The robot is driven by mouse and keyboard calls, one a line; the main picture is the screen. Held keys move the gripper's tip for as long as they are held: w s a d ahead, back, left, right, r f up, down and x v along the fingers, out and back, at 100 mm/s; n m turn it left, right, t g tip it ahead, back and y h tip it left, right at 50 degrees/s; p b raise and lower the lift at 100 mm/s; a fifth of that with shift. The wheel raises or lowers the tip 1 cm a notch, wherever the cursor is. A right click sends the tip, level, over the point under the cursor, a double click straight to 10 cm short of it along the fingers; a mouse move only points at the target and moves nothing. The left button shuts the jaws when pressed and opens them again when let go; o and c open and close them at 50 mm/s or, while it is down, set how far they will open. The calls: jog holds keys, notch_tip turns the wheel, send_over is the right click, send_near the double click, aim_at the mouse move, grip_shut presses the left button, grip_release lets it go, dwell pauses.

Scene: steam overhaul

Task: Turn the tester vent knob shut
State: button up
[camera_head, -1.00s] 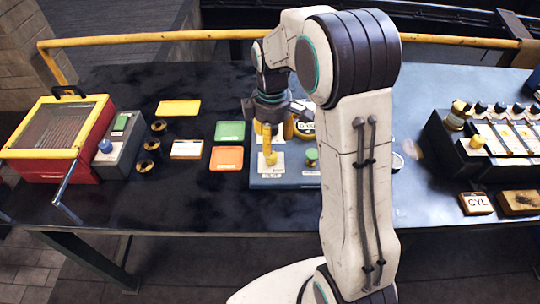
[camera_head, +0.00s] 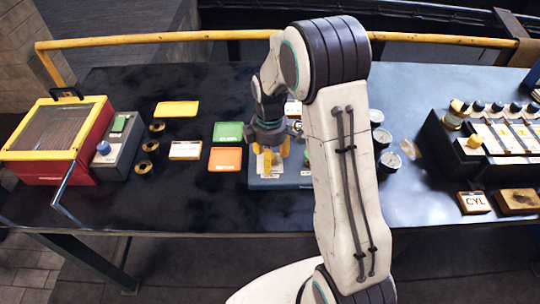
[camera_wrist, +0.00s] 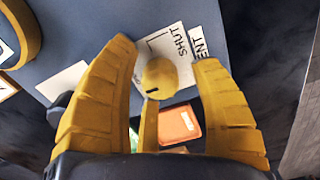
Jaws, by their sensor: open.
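My gripper (camera_wrist: 165,56) is open, one yellow finger on each side of the knob, with gaps visible. In the head view my gripper (camera_head: 269,152) is over the left part of the blue-grey tester (camera_head: 285,183). My arm hides much of the tester there, and the knob is hard to separate from the yellow fingers.
Green (camera_head: 228,131) and orange (camera_head: 225,159) trays lie left of the tester. Round gauges (camera_head: 390,161) lie to its right. A red and yellow box (camera_head: 60,139) stands far left, a dark valve rack (camera_head: 470,145) far right. The front table strip is clear.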

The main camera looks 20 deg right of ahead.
grip_shut()
dwell(0.7)
